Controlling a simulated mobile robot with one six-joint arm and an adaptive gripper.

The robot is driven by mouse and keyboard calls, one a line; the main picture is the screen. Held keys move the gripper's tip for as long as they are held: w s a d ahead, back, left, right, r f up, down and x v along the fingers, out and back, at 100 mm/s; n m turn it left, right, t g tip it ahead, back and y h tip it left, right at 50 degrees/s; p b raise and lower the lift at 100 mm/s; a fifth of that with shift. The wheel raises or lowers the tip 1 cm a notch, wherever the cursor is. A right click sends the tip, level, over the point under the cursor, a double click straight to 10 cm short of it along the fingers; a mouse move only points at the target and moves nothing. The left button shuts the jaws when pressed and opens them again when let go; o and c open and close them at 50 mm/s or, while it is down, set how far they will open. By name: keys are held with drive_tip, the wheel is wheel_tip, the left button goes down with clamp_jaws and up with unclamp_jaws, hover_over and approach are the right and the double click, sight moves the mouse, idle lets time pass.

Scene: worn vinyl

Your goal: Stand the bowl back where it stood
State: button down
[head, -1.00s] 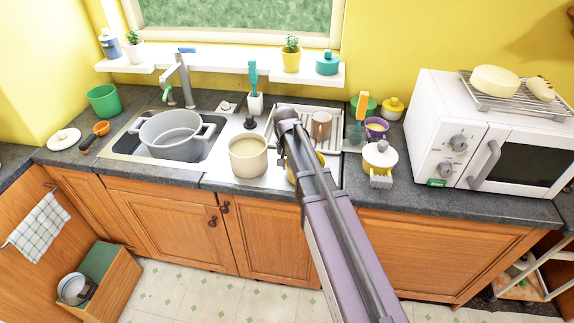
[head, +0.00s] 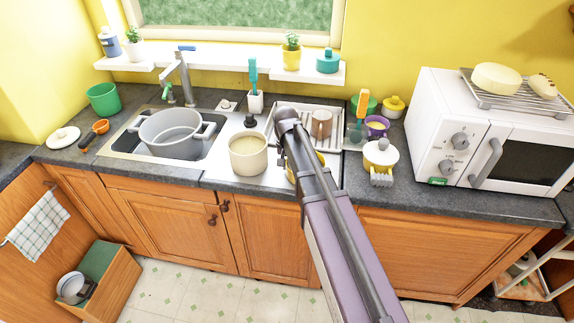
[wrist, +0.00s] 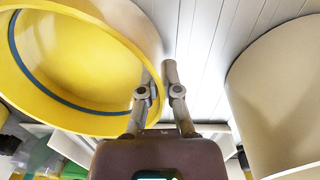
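The bowl, yellow inside with a blue band and a pale outside, fills the upper left of the wrist view (wrist: 75,60). In the head view my arm hides most of it; a yellow bit of it (head: 320,159) shows beside the arm at the drainer. My gripper (wrist: 159,80) is at its rim, one finger on the inner side and one outside, with the wall between them. The fingers look closed on the wall. The ribbed draining surface (wrist: 205,35) lies beyond the bowl; whether the bowl touches it I cannot tell.
A cream pot (head: 248,155) stands close to the left of the bowl; its pale wall also shows in the wrist view (wrist: 280,90). A brown mug (head: 321,124) stands behind on the drainer. A grey pot (head: 172,135) is in the sink. A white-lidded yellow pot (head: 380,157) stands right.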

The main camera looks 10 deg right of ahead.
drive_tip(key=shift+f, duration=0.1)
idle(0.3)
drive_tip(key=c, duration=0.7)
unclamp_jaws()
drive_tip(key=shift+r, duration=0.2)
drive_tip(key=shift+w+r+p, duration=0.1)
drive_tip(key=shift+r+p, duration=3.7)
drive_tip(key=shift+p, duration=0.1)
drive_tip(key=s+d+n, duration=0.1)
drive_tip(key=s+d, duration=0.1)
drive_tip(key=s, duration=0.4)
drive_tip(key=s+d+n, duration=0.1)
drive_tip(key=s, duration=0.5)
drive_tip(key=s+d+n, duration=0.1)
drive_tip(key=s+d, duration=0.1)
drive_tip(key=s, duration=0.4)
drive_tip(key=shift+s+d, duration=0.15)
drive_tip(key=shift+d, duration=0.2)
